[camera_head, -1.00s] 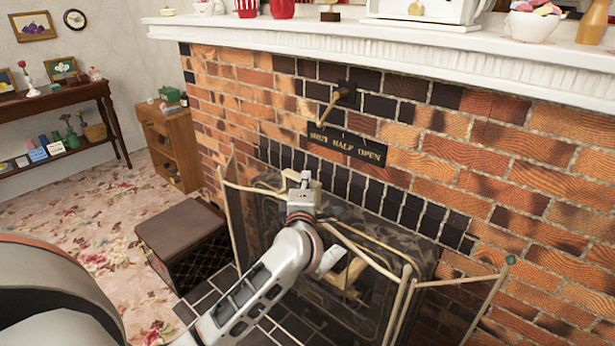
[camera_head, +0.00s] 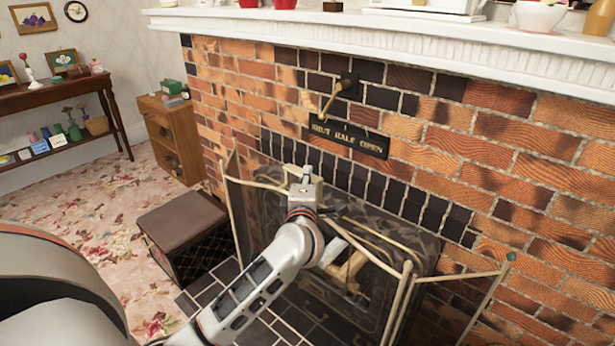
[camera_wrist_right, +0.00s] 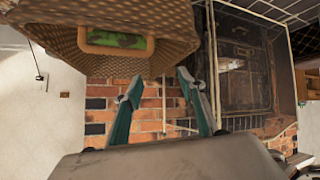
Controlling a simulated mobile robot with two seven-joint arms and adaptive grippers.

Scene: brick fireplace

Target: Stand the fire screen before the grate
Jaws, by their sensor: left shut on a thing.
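The fire screen (camera_head: 406,290) is a folding screen with pale brass-coloured rails and dark see-through panels. In the head view it stretches across the front of the dark grate opening (camera_head: 395,232), its side panels angled. Its lower edge is partly hidden by my arm and cut off by the frame, so I cannot tell whether it touches the hearth. My left gripper (camera_head: 328,207) is shut on the screen near the middle of its top rail. My right gripper (camera_wrist_right: 160,75) shows only in the right wrist view, its teal fingers apart with nothing between them.
A brown-topped stool (camera_head: 182,221) stands left of the hearth, close to the screen. The tiled hearth (camera_head: 210,290) lies in front. A brass lever (camera_head: 340,90) is above a sign (camera_head: 347,138). A wicker basket (camera_wrist_right: 180,45) is near my right gripper.

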